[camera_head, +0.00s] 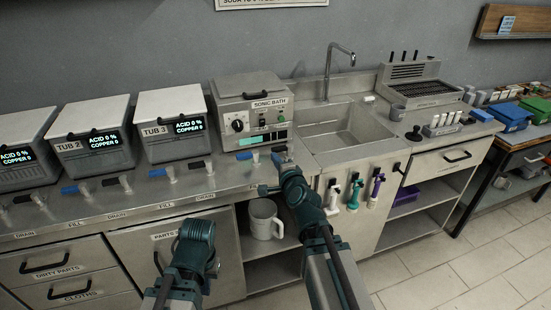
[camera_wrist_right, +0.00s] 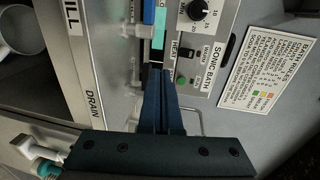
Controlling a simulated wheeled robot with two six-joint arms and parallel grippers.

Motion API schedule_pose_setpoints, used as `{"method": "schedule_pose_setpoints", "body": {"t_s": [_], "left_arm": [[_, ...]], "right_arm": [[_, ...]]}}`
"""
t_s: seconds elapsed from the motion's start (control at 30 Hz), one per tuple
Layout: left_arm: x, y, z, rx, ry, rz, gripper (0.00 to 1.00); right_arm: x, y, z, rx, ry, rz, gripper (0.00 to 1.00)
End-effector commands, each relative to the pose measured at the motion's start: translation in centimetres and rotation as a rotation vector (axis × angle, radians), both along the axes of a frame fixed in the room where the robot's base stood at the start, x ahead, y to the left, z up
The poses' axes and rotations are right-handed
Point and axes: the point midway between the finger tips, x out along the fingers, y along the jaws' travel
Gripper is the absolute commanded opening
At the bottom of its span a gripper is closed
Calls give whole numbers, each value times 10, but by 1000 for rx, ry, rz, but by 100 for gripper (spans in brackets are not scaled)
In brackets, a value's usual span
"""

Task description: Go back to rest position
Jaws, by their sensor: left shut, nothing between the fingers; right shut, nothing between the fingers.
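My right arm reaches forward over the counter to the sonic bath (camera_head: 250,112), a steel box with a knob and a small display. My right gripper (camera_head: 281,158) is at the counter's edge in front of it. In the right wrist view, the right gripper's fingers (camera_wrist_right: 159,78) are together with nothing between them, beside the sonic bath's front panel (camera_wrist_right: 190,45). My left arm is folded low at the bottom of the head view, in front of the cabinets. My left gripper (camera_head: 208,264) is there, shut and empty, its fingertips mostly hidden by the arm.
Several grey tubs with displays, including tub 3 (camera_head: 172,125), stand along the counter at left. Blue-handled valves (camera_head: 160,172) line the front edge. A sink (camera_head: 345,133) with a tall tap is right of the bath. A white jug (camera_head: 264,218) sits on the shelf below.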

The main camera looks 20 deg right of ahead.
Motion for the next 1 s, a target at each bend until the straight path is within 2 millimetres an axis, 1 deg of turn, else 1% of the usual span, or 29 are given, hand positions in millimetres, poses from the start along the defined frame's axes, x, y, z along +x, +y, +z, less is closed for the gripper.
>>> {"method": "schedule_pose_setpoints", "body": {"t_s": [0.1, 0.17, 0.27, 0.3, 0.37, 0.4, 0.47, 0.5, 0.53, 0.57, 0.6, 0.67, 0.7, 0.8, 0.9, 1.0], "left_arm": [[0, 0, 1, 0, 0, 0, 0], [0, 0, 4, 0, 0, 0, 0], [0, 0, 14, 0, 0, 0, 0], [0, 0, 19, 0, 0, 0, 0], [0, 0, 28, 0, 0, 0, 0], [0, 0, 35, 0, 0, 0, 0], [0, 0, 43, 0, 0, 0, 0], [0, 0, 48, 0, 0, 0, 0], [0, 0, 52, 0, 0, 0, 0], [0, 0, 56, 0, 0, 0, 0], [0, 0, 61, 0, 0, 0, 0], [0, 0, 67, 0, 0, 0, 0], [0, 0, 71, 0, 0, 0, 0], [0, 0, 78, 0, 0, 0, 0], [0, 0, 82, 0, 0, 0, 0], [0, 0, 83, 0, 0, 0, 0]], "right_arm": [[0, 3, 0, -8, 6, 8, 0], [-1, 12, -2, -38, 25, 39, 0], [-9, 50, -13, -160, 109, 167, 0], [-16, 71, -21, -238, 160, 246, 0], [-33, 104, -37, -378, 249, 389, 0], [-48, 124, -49, -480, 312, 490, 0], [-74, 146, -67, -632, 406, 641, 0], [-92, 158, -77, -729, 468, 741, 0], [-107, 164, -85, -801, 514, 815, 0], [-122, 169, -91, -869, 559, 886, 0], [-142, 172, -97, -955, 619, 978, 0], [-169, 172, -104, -1069, 703, 1102, 0], [-185, 170, -106, -1136, 755, 1175, 0], [-218, 163, -106, -1263, 869, 1326, 0], [-240, 155, -103, -1339, 951, 1425, 0], [-251, 150, -101, -1377, 997, 1478, 0]]}}
